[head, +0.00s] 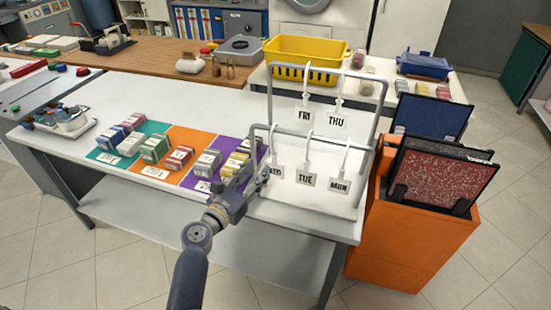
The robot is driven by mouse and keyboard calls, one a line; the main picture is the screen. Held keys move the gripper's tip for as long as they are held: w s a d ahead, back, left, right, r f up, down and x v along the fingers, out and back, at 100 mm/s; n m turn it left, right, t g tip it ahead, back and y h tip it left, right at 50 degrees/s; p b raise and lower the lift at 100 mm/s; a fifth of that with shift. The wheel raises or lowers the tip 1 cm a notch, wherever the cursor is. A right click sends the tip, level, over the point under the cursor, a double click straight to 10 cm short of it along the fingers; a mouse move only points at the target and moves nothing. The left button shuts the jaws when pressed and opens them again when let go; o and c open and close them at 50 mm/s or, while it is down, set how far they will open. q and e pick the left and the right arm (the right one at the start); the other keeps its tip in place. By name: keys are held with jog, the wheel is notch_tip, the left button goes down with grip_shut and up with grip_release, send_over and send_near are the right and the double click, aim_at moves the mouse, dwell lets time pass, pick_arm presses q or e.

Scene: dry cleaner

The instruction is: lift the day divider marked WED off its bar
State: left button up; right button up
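The white day divider marked WED (277,173) hangs at the left end of the front bar (320,139) of a grey rack. My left gripper partly covers it, so only part of its lettering shows. TUE (306,178) and MON (339,185) hang to its right on the same bar. FRI (304,115) and THU (337,119) hang on the higher back bar (322,71). My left gripper (262,178) is right at the WED divider's left side. Whether its fingers touch or hold the divider cannot be told. My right gripper is not in view.
Colored mats with small labelled blocks, including a purple one (197,184), lie left of the rack. A yellow crate (302,57) stands behind it. An orange bin (415,235) with dark-framed panels stands close on the right. Bare white tabletop (190,105) lies behind the mats.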

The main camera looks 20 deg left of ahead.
aim_at(273, 158)
pick_arm(q)
jog(key=shift+d+f+x, duration=0.1)
jog(key=shift+d+x, duration=0.1)
jog(key=shift+x, duration=2.25)
jog(key=shift+d+f+x, duration=0.1)
jog(key=shift+d+x, duration=0.05)
jog(key=shift+x, duration=2.25)
jog(key=shift+s, duration=0.15)
jog(key=shift+r, duration=0.1)
grip_shut()
